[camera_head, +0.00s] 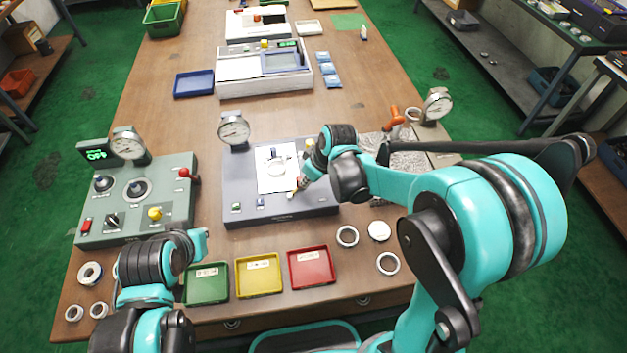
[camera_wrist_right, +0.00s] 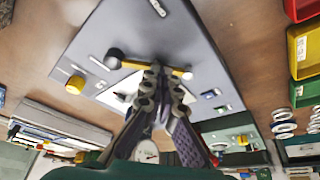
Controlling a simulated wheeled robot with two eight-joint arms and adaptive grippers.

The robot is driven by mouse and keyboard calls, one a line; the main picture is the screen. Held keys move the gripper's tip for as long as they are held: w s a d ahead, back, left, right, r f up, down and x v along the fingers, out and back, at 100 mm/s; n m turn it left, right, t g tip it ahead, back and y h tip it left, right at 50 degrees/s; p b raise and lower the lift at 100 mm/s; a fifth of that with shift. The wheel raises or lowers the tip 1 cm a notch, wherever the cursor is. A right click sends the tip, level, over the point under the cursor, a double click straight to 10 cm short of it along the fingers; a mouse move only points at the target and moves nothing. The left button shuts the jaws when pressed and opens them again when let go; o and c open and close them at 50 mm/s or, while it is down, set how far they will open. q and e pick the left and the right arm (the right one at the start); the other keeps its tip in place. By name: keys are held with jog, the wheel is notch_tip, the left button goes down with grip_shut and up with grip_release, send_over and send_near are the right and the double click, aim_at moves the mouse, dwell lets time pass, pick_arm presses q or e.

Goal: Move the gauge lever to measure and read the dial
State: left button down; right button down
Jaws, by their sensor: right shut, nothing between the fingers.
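The dark grey gauge station (camera_head: 235,185) lies mid-table with a white panel (camera_head: 268,180) on top. A bearing ring (camera_head: 275,168) appears on that panel. A round dial gauge (camera_head: 233,130) stands at its back left; its reading is too small to make out. My right gripper (camera_head: 299,187) is over the station's right side, shut and empty. In the right wrist view its fingertips (camera_wrist_right: 158,72) are at the yellow lever (camera_wrist_right: 136,64), which has a dark knob; I cannot tell if they touch. My left gripper (camera_head: 196,244) is at the lower left, its fingers unclear.
A grey-green control box (camera_head: 140,205) stands left. Green (camera_head: 206,283), yellow (camera_head: 258,275) and red (camera_head: 311,267) trays line the front. Loose rings (camera_head: 347,236) lie on both sides. A foil-like silver mat and another dial (camera_head: 437,103) are at the right.

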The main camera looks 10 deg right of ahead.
aim_at(296, 187)
jog(key=a+m, duration=0.1)
jog(key=w+a+m+h, duration=0.1)
jog(key=shift+m+t, duration=0.3)
jog(key=shift+m, duration=0.1)
jog(key=m, duration=0.1)
jog(key=w+a+m, duration=0.1)
jog(key=shift+m+h, duration=0.3)
jog(key=shift+h, duration=0.1)
jog(key=shift+w+a+m+h, duration=0.3)
jog(key=shift+w+m, duration=0.25)
jog(key=shift+m, duration=0.25)
jog(key=shift+w, duration=0.2)
jog(key=shift+w+a, duration=0.1)
jog(key=shift+w, duration=0.05)
